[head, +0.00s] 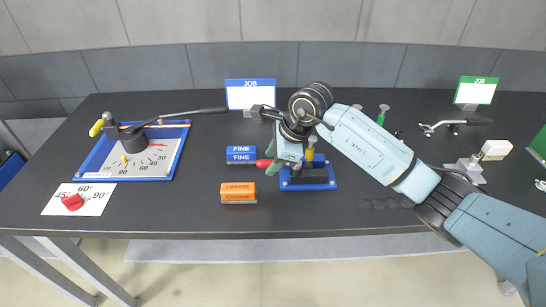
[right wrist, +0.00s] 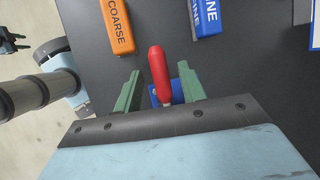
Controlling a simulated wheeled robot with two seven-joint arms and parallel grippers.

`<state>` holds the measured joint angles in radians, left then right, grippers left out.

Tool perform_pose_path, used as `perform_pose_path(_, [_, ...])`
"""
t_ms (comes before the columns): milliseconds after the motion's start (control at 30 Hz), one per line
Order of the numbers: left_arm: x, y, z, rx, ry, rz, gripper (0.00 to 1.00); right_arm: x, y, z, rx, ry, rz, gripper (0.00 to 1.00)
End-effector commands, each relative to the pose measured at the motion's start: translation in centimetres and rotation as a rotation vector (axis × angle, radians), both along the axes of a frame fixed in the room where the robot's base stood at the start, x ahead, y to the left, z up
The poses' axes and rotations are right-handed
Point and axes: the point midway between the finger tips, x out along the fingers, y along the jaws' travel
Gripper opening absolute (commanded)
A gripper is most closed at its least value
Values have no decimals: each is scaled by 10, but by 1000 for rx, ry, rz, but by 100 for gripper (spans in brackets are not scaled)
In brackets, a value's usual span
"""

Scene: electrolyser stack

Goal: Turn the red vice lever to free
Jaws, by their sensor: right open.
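The red vice lever (head: 264,163) sticks out to the left of the small vice with a blue base (head: 330,183). My right gripper (head: 274,165) is over the lever, and my arm hides part of the vice. In the right wrist view the red lever (right wrist: 158,72) lies between the two green fingers of my right gripper (right wrist: 158,84), with a visible gap on both sides. The fingers are open. Part of the blue vice base (right wrist: 177,92) shows behind the lever. The lever's exact setting cannot be read. My left gripper is not in view.
A blue FINE block (head: 241,151) and an orange COARSE block (head: 238,193) lie close to the left of the vice. An angle fixture with a long dark handle (head: 190,112) stands further left. The table front (head: 330,217) is clear.

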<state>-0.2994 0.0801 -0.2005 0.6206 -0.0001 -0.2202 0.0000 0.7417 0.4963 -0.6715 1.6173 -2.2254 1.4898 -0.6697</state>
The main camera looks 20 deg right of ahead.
Motion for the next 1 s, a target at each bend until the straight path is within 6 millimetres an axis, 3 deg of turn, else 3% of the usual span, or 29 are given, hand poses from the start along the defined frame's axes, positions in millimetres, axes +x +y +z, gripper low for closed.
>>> perform_pose_path(67, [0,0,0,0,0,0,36,0,0,0,0,0,0,38])
perform_pose_path(367, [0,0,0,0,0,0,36,0,0,1,1,0,-1,0])
perform_pose_path(767, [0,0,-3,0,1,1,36,-1,0,0,0,-1,21,0])
perform_pose_path(1000, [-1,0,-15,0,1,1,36,-7,0,-1,-2,-3,132,0])
